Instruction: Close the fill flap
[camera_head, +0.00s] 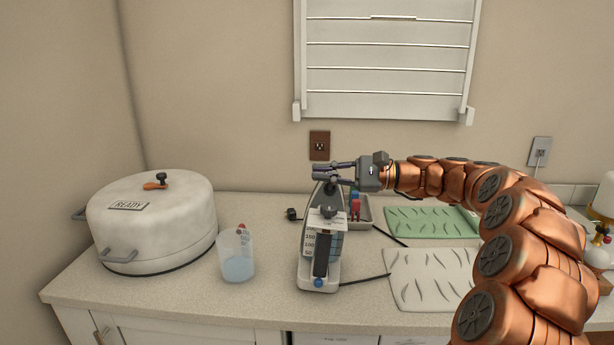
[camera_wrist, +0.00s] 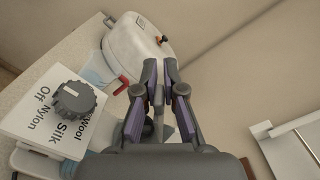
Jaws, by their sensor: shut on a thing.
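A grey and white iron (camera_head: 318,284) stands upright on the counter, its pointed end up. Its label plate and dark dial (camera_wrist: 75,100) show large in the wrist view, with Off, Nylon, Silk and Wool readable. My gripper (camera_head: 318,173) comes from the right at the iron's top, its two fingers nearly together around the pointed end. In the wrist view the fingers (camera_wrist: 160,75) lie close together with a grey part of the iron between their lower parts. The fill flap cannot be told apart; the fingers may hide it.
A clear jug (camera_head: 238,262) with blue water and a red part stands left of the iron. A big white pot (camera_head: 150,225) is farther left. A grey tray (camera_head: 363,222) sits behind the iron, with green and white mats (camera_head: 430,280) to the right. Cables cross the counter.

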